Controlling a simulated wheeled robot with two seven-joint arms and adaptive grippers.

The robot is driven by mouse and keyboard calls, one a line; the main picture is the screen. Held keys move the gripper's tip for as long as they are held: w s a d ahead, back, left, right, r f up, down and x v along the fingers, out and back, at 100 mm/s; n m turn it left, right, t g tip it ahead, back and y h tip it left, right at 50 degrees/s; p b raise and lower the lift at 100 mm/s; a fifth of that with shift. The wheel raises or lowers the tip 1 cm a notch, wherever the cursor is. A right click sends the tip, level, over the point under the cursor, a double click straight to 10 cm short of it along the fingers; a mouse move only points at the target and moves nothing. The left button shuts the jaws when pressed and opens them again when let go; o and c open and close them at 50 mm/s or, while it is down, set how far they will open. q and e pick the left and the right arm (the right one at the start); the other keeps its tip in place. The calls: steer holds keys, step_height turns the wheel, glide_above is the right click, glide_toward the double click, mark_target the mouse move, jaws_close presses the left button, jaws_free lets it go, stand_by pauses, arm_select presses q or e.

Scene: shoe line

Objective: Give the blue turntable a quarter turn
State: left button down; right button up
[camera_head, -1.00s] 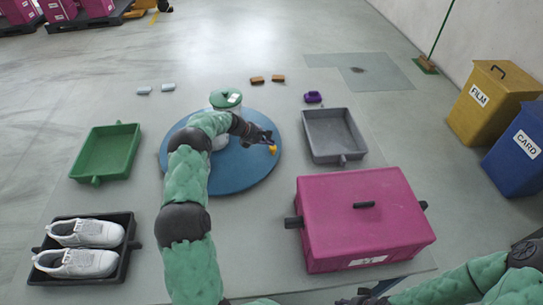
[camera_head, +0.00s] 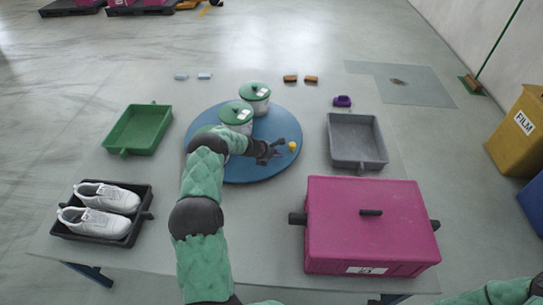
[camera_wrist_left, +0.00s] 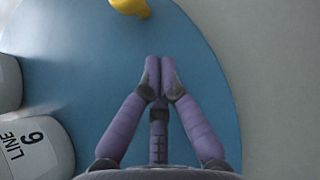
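The blue turntable (camera_head: 262,168) is a round disc on the grey table. A small yellow knob (camera_head: 293,146) stands near its right rim and also shows at the top of the left wrist view (camera_wrist_left: 130,6). Two white canisters with green lids stand on the disc's far side: the rear one (camera_head: 256,97) and the nearer one (camera_head: 236,114), partly covered by my arm. My left gripper (camera_head: 280,151) is over the disc, just left of the knob. In the left wrist view its fingers (camera_wrist_left: 159,72) are together and empty, apart from the knob. My right gripper is out of view.
A green tray (camera_head: 168,133) and a black tray (camera_head: 147,207) with white shoes (camera_head: 98,210) are left. A grey tray (camera_head: 383,151) and a large pink box (camera_head: 340,240) are right. Small blocks (camera_head: 290,78) and a purple item (camera_head: 342,101) lie behind.

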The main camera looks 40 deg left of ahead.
mark_target(291, 153)
arm_select(q)
steer(key=w, duration=0.1)
steer(key=w+d+f+b, duration=0.1)
steer(key=w, duration=0.1)
steer(key=shift+w+d+f, duration=0.1)
steer(key=shift+w+f, duration=0.1)
steer(key=shift+w, duration=0.05)
steer(key=shift+w+d+r, duration=0.1)
steer(key=shift+w+d, duration=0.1)
steer(key=shift+w, duration=0.5)
